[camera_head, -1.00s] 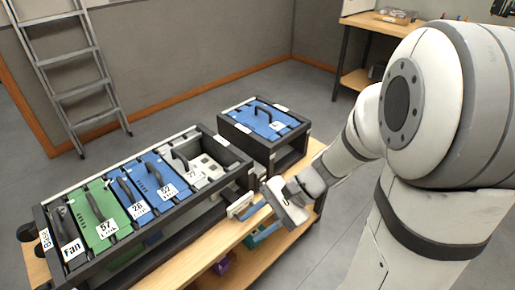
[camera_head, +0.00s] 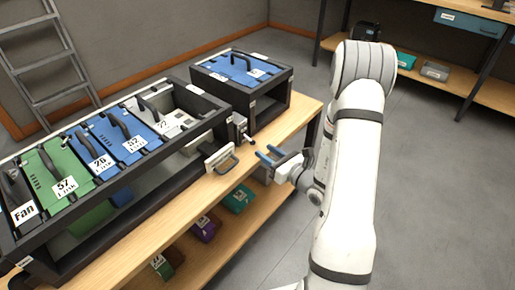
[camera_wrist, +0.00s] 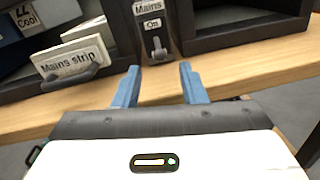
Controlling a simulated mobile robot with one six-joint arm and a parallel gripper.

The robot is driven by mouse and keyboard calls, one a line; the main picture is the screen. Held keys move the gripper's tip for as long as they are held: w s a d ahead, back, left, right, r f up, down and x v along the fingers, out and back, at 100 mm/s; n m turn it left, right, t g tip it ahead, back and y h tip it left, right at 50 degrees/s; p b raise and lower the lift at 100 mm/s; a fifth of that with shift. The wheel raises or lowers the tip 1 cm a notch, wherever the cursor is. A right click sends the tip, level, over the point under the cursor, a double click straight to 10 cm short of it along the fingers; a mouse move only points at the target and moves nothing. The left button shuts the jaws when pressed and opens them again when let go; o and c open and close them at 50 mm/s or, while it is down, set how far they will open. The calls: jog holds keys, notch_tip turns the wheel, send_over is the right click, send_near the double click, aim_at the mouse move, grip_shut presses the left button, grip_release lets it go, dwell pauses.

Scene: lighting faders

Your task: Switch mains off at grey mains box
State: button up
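The grey mains box (camera_wrist: 157,22) is at the top centre of the wrist view, with labels "Mains" and "On". Its small metal toggle lever (camera_wrist: 157,50) sits below the "On" label. In the head view the box (camera_head: 241,127) is on the rack's right end, by the bench's front edge. My gripper (camera_wrist: 160,72) is open, its two blue fingers apart with nothing between them. The lever lies ahead of the gap, and the fingers do not appear to touch it. In the head view my gripper (camera_head: 267,157) is in front of the bench edge, right of the mains strip.
The mains strip (camera_wrist: 76,60) with its handle is left of the fingers. The rack (camera_head: 95,235) holds blue and green modules. A second black case (camera_head: 270,92) stands behind on the wooden bench (camera_head: 290,120). Bins sit on the lower shelf. Floor on the right is clear.

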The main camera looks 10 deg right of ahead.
aim_at(254, 144)
jog(key=shift+x, duration=2.35)
jog(key=shift+c, duration=0.2)
grip_shut()
